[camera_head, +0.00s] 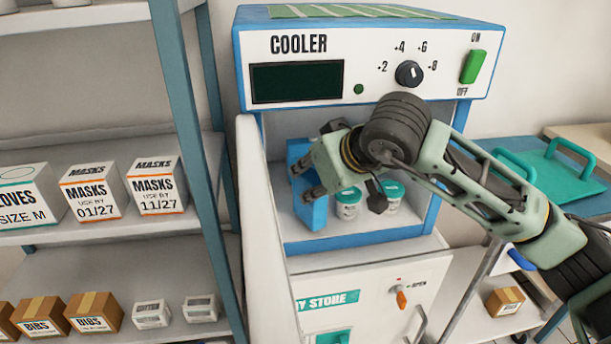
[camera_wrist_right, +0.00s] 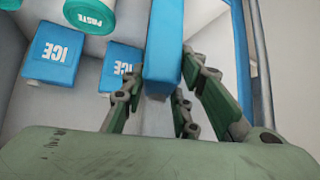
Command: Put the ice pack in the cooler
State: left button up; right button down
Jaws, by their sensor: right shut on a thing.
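The cooler (camera_head: 368,80) stands in the middle of the head view with its chamber open at the front. My right gripper (camera_head: 310,178) is at the left part of this opening, shut on a blue ice pack (camera_head: 317,213). The gripper partly covers the pack in the head view. In the right wrist view, the held ice pack (camera_wrist_right: 164,40) stands between the fingers (camera_wrist_right: 160,95). Two other blue packs marked ICE (camera_wrist_right: 53,55) (camera_wrist_right: 121,66) are inside the cooler, beside the held one. Whether the held pack touches the cooler floor cannot be told. My left gripper is not in view.
Paste jars (camera_head: 347,204) stand in the chamber just right of the held pack. The open white door (camera_head: 262,190) is close on the left. A shelf rack (camera_head: 190,150) with boxes is further left. A teal tray (camera_head: 548,165) lies at the right.

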aim_at(308, 172)
jog(key=w+a, duration=0.1)
jog(key=w+a+f, duration=0.1)
jog(key=shift+w, duration=0.3)
jog(key=shift+f, duration=0.25)
jog(key=shift+d, duration=0.15)
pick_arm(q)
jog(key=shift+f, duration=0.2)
pick_arm(e)
jog(key=c, duration=1.8)
grip_release()
jog(key=shift+f, duration=0.1)
jog(key=o, duration=0.4)
jog(key=shift+c, duration=0.2)
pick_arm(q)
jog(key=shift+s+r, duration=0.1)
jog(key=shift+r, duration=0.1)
pick_arm(e)
jog(key=shift+o, duration=0.3)
